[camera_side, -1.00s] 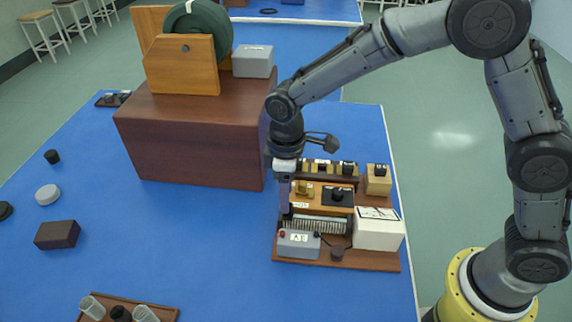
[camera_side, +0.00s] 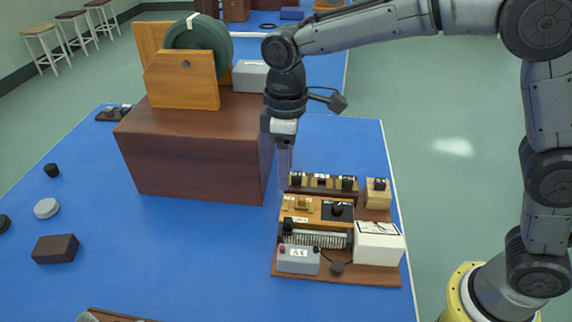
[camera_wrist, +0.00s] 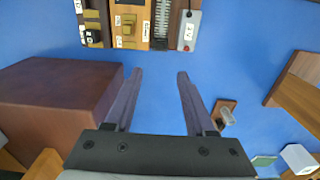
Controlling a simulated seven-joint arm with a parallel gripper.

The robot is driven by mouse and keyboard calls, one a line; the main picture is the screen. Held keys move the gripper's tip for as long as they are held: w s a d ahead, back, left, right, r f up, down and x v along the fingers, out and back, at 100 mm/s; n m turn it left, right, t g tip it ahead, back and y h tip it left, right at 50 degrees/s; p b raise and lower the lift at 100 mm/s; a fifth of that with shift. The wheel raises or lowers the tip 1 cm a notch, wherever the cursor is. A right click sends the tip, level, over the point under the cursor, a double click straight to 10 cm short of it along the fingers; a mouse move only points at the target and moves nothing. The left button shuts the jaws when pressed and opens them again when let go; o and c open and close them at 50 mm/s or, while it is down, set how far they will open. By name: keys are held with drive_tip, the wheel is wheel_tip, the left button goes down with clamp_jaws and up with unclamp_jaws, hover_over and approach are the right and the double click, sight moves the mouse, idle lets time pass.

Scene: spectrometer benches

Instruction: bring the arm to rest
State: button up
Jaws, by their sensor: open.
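My gripper (camera_side: 284,170) hangs pointing down in the side view, above the back left corner of the instrument board (camera_side: 345,277). In the wrist view my gripper (camera_wrist: 158,75) is open, with two dark fingers apart and nothing between them. The instrument board also shows at the top of the wrist view, beyond the fingertips. It carries a grey box (camera_side: 298,259), a white meter box (camera_side: 378,243), a coil (camera_side: 320,238) and a row of small blocks (camera_side: 320,182). I cannot tell the exact height of the fingertips above the board.
A large brown box (camera_side: 190,165) stands left of my gripper, bearing a wooden stand with a green wheel (camera_side: 200,50) and a grey box (camera_side: 250,76). A dark block (camera_side: 55,249) and small discs lie on the blue table (camera_side: 180,260) at left. The table front is mostly clear.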

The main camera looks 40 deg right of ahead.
drive_tip(key=s+d+r+m+t, duration=0.3)
drive_tip(key=s+d+r, duration=0.5)
drive_tip(key=d+r, duration=0.45)
drive_tip(key=s+d+f+m+t, duration=0.1)
drive_tip(key=s+d+f+m, duration=0.2)
drive_tip(key=s, duration=0.4)
drive_tip(key=s+d+f+m+t, duration=0.1)
drive_tip(key=s+d+f+m, duration=0.2)
drive_tip(key=s+f, duration=0.2)
drive_tip(key=s, duration=0.3)
drive_tip(key=shift+d+t, duration=0.25)
drive_tip(key=shift+t, duration=0.05)
